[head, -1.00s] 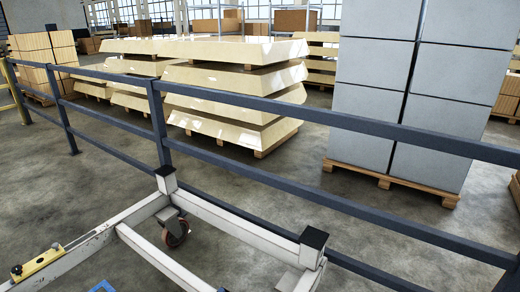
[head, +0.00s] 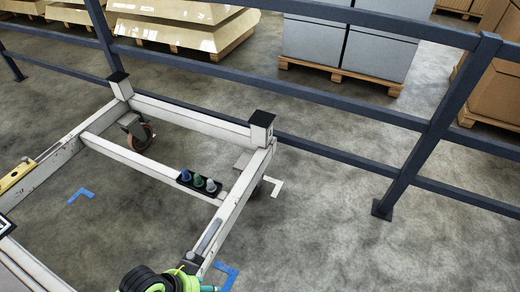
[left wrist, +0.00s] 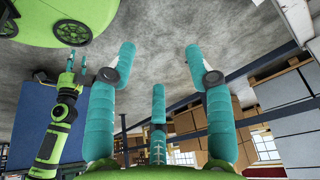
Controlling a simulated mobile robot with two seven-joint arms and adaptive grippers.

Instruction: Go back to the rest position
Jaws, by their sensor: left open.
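My left gripper (left wrist: 159,62) shows its teal fingers spread wide in the left wrist view, with nothing between them. Another green arm of mine with teal fingertips, the right gripper (left wrist: 74,70), shows at the left of that view. It is too small to tell whether its fingers are open. In the head view, a green and black part of my arm with a bit of teal shows at the bottom edge, mostly cut off. The white trolley frame (head: 165,116) stands on the floor; no gripper is seen touching it.
A dark blue railing (head: 340,107) runs behind the trolley. A small black holder (head: 198,186) with coloured plugs sits on its crossbar. Blue tape corners (head: 82,195) mark the concrete floor. Pallets of grey blocks (head: 347,45) stand beyond the railing. Floor at lower right is clear.

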